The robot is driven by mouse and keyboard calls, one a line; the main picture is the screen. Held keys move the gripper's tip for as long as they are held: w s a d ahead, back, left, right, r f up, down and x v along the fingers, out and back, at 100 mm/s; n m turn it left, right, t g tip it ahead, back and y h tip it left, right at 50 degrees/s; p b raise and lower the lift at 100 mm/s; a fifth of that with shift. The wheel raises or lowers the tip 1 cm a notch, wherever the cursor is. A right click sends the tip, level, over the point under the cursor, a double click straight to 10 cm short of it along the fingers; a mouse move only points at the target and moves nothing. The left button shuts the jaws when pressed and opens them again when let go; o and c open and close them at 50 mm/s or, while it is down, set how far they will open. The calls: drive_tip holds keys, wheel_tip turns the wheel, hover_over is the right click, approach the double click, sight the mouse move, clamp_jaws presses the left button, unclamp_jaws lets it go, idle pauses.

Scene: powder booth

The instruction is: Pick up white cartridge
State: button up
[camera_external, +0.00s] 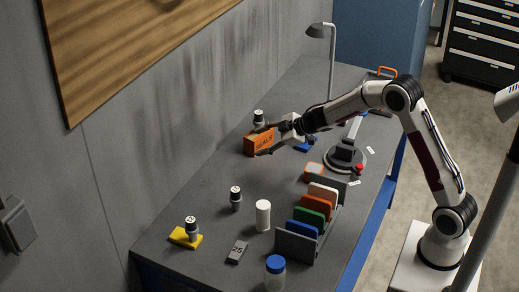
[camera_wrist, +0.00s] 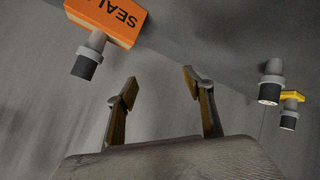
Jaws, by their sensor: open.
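A plain white cylinder (camera_external: 263,215) stands upright on the workbench in the external view. Several black, white and grey cartridges also stand there: one near the orange box (camera_external: 258,117), one mid-bench (camera_external: 235,199), and one on a yellow block (camera_external: 191,228). I cannot tell for sure which is the white cartridge. In the wrist view, one such cartridge (camera_wrist: 88,56) is at upper left, another (camera_wrist: 270,82) at right, and one by the yellow block (camera_wrist: 288,120). My gripper (camera_external: 268,140) is open, near the orange box; its fingers (camera_wrist: 160,82) have nothing between them.
An orange SEALS box (camera_external: 258,144) stands beside my gripper and shows in the wrist view (camera_wrist: 108,18). Coloured upright plates (camera_external: 308,221), a grey tag marked 25 (camera_external: 237,252) and a blue-lidded jar (camera_external: 275,274) stand nearer the front. A lamp (camera_external: 331,60) stands behind; the wall bounds the left.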

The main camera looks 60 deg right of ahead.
sight(265, 204)
drive_tip(key=a+f+n+g+y, duration=0.1)
drive_tip(key=a+n+y, duration=0.1)
drive_tip(key=a+y, duration=0.1)
drive_tip(key=a+f+n+y, duration=0.2)
drive_tip(key=a+y, duration=0.1)
drive_tip(key=a, duration=0.2)
drive_tip(key=a+f+n+g+y, duration=0.1)
drive_tip(key=a+f+n+y, duration=0.1)
drive_tip(key=a, duration=0.2)
drive_tip(key=shift+s+f+g+y, duration=0.15)
drive_tip(key=shift+g+y, duration=0.15)
drive_tip(key=shift+y, duration=0.1)
drive_tip(key=s+a+n+g+y, duration=0.1)
drive_tip(key=s+a, duration=0.1)
drive_tip(key=s+a+r+n+g+y, duration=0.1)
drive_tip(key=s+g, duration=0.1)
drive_tip(key=shift+s+a+n, duration=0.15)
drive_tip(key=shift+a+n, duration=0.15)
drive_tip(key=shift+a, duration=0.1)
drive_tip(key=s+a+r+n+g+y, duration=0.1)
drive_tip(key=s+a+r+g+y, duration=0.1)
drive_tip(key=s+g, duration=0.3)
drive_tip(key=s+r, duration=0.1)
drive_tip(key=s, duration=0.2)
drive_tip(key=shift+s+a+r+n+y, duration=0.3)
drive_tip(key=shift+s+a+r, duration=0.05)
drive_tip(key=shift+r, duration=0.05)
drive_tip(key=shift+x, duration=1.3)
